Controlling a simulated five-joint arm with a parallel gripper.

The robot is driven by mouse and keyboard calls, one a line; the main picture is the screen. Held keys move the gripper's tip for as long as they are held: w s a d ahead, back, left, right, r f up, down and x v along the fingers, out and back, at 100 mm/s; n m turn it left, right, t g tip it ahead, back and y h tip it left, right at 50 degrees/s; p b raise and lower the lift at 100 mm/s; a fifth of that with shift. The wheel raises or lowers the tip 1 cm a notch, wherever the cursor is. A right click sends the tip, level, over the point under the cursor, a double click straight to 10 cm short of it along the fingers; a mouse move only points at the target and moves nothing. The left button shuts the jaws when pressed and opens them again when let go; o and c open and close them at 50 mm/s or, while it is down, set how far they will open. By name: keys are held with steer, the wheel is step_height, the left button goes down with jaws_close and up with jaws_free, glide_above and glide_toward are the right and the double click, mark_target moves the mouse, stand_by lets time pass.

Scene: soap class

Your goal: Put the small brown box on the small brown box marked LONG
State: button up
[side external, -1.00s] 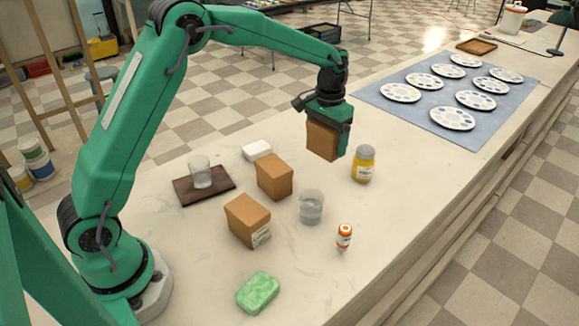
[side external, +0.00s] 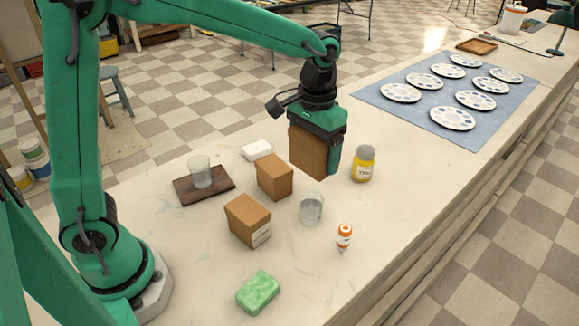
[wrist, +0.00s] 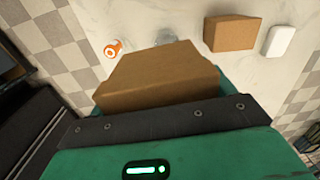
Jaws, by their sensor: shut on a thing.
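My gripper (side external: 322,150) is shut on a small brown box (side external: 307,152) and holds it above the table. In the wrist view the held box (wrist: 158,78) fills the space in front of my gripper. Two other brown boxes stand on the table to the left and below it. The nearer brown box (side external: 245,217) carries a white label low on its right face, too small to read. The farther brown box (side external: 273,174) shows no label; a brown box also shows in the wrist view (wrist: 232,34).
Palettes lie on a blue mat (side external: 375,98).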

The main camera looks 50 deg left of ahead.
steer(key=s+d+r, duration=0.1)
steer(key=s+d, duration=0.1)
steer(key=s, duration=1.7)
steer(key=shift+s+r, duration=0.25)
steer(key=shift+s, duration=0.05)
glide_above(246, 209)
step_height(246, 209, down, 7)
steer(key=shift+f, duration=2)
steer(key=shift+f, duration=0.2)
